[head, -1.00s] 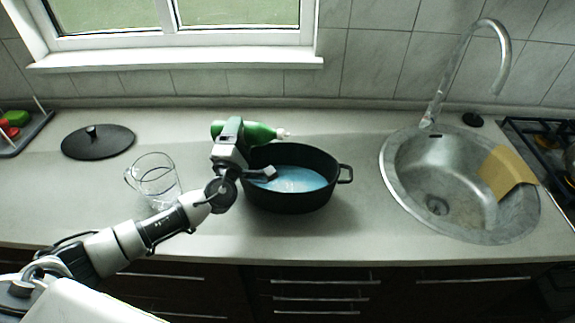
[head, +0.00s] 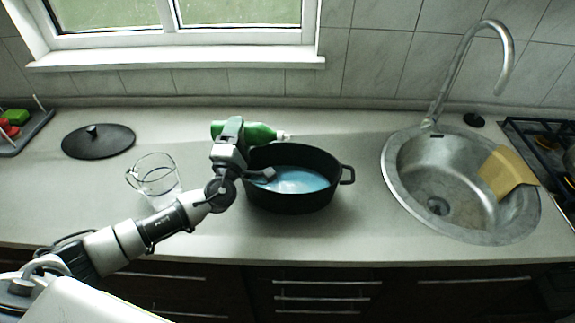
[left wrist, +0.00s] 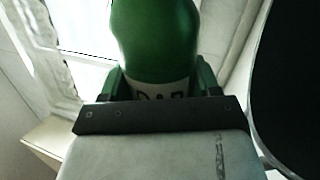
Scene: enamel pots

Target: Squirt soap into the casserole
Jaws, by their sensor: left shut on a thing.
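A black casserole (head: 290,200) stands on the counter, with blue liquid (head: 298,180) inside. My left gripper (head: 236,140) is at its left rim, shut on a green soap bottle (head: 258,133) with a white nozzle. The bottle lies tilted nearly on its side, its nozzle pointing right, behind or above the casserole's back rim. In the left wrist view the green bottle (left wrist: 155,40) fills the space between the fingers, and the casserole's dark side shows at the right (left wrist: 295,90). My right gripper does not show.
A glass jug (head: 155,180) stands left of the casserole, close to my left arm. A black lid (head: 98,141) lies farther left. A sink (head: 395,185) with a tap (head: 440,95) and a yellow cloth (head: 505,172) is at the right. The counter between casserole and sink is clear.

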